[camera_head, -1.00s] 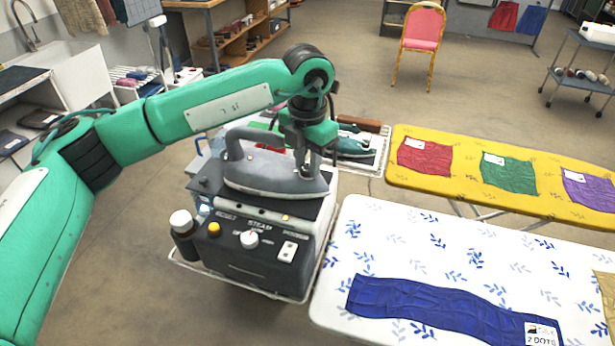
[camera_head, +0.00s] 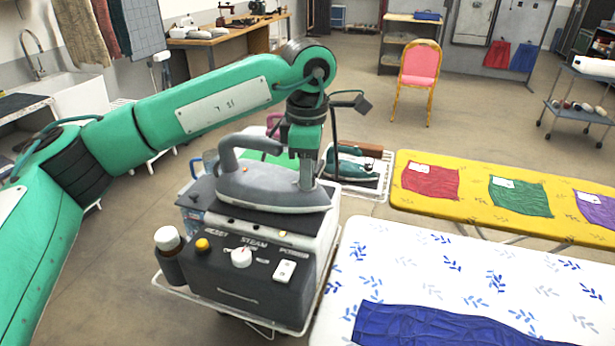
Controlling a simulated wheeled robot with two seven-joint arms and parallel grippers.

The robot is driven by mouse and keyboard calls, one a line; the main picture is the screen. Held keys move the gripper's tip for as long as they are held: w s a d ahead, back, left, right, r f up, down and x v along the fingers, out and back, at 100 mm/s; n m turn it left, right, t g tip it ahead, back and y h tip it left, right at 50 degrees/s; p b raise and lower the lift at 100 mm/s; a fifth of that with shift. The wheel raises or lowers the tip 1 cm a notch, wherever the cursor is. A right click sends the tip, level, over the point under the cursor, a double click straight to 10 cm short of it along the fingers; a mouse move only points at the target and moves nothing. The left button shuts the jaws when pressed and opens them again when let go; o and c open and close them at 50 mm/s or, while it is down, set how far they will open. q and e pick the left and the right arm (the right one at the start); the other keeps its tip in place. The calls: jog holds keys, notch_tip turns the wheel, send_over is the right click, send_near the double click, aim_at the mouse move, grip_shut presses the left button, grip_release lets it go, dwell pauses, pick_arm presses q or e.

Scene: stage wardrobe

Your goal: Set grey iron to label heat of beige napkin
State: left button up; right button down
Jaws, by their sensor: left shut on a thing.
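The grey iron (camera_head: 262,193) rests flat on top of a dark steam station (camera_head: 215,252), its nose to the right. My left gripper (camera_head: 307,182) points straight down on the iron's front upper part, ahead of the handle, and is shut on it. The fingers hide the part between them, so I cannot tell whether it is a dial, or its setting. The beige napkin and its label are out of view. My right gripper is not in view.
A white board with blue leaf print (camera_head: 440,270) bears a blue cloth (camera_head: 430,328). A yellow board (camera_head: 468,208) behind it holds a red cloth (camera_head: 430,181), a green cloth (camera_head: 521,197) and a purple one. Another teal iron (camera_head: 352,166) sits behind my gripper.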

pick_arm(q)
jog(key=shift+m, duration=0.4)
jog(key=shift+m+b, duration=0.6)
jog(key=shift+m, duration=1.1)
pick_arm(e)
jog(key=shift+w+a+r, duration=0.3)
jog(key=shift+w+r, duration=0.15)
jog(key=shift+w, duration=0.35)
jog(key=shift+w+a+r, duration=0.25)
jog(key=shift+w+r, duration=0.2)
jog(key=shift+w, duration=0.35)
pick_arm(q)
jog(key=shift+r, duration=0.1)
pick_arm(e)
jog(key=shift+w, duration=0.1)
pick_arm(q)
jog(key=o, duration=1)
jog(key=shift+c, duration=0.2)
notch_tip(320, 180, up, 14)
jog(key=shift+b, duration=0.35)
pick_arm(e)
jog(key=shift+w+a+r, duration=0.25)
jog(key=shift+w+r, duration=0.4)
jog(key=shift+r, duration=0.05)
